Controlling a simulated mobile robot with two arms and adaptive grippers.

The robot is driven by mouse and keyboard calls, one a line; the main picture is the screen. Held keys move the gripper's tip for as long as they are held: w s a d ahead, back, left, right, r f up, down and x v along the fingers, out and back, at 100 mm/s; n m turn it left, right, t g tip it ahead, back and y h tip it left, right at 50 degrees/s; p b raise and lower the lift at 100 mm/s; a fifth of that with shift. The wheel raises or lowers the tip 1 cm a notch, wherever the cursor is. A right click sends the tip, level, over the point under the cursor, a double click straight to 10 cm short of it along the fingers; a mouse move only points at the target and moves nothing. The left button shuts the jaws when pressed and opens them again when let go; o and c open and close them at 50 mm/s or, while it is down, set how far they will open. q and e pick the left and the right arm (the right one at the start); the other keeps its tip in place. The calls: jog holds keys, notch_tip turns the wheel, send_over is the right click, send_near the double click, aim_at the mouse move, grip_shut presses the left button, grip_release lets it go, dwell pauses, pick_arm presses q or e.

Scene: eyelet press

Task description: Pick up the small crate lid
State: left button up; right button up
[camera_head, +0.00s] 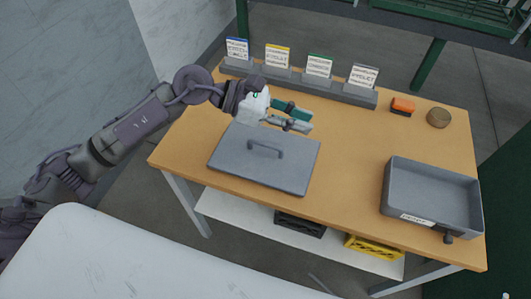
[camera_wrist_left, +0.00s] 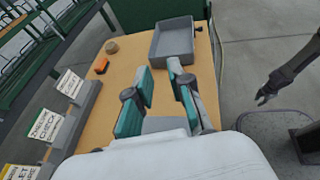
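The small crate lid (camera_head: 240,157) is a flat grey panel with a raised bar handle (camera_head: 266,148), lying flat on the wooden table. My left gripper (camera_head: 306,122) is above the lid's back edge in the head view, its teal-padded fingers pointing right. In the left wrist view its fingers (camera_wrist_left: 163,88) stand apart with nothing held between them. A grey surface, probably the lid (camera_wrist_left: 163,125), shows below them. The grey crate (camera_head: 440,198) is open and empty at the table's right; it also shows in the wrist view (camera_wrist_left: 172,42). My right gripper (camera_wrist_left: 263,98) appears small in the wrist view.
A grey rack (camera_head: 300,82) with several label cards runs along the table's back. An orange block (camera_head: 403,105) and a round brown item (camera_head: 439,117) sit at the back right. Dark (camera_head: 299,224) and yellow (camera_head: 374,247) crates are on the shelf below. Table between lid and crate is clear.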

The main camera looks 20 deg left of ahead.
pick_arm(q)
jog(key=w+a+f+m+y, duration=0.2)
jog(key=a+f+y, duration=0.3)
jog(key=a, duration=0.4)
jog(key=m+g+y, duration=0.1)
jog(key=y, duration=0.3)
send_near(259, 142)
jog(key=p+x, duration=0.1)
jog(key=x, duration=0.3)
jog(key=shift+w+f, duration=0.1)
jog(key=shift+f, duration=0.25)
jog(key=p+x, duration=0.1)
jog(key=x, duration=0.4)
jog(key=shift+d+f+p, duration=0.15)
jog(key=shift+d+p, duration=0.15)
jog(key=shift+w+d+f, duration=0.1)
jog(key=shift+d+f, duration=0.05)
jog(key=shift+f, duration=0.25)
jog(key=shift+c, duration=0.2)
grip_shut()
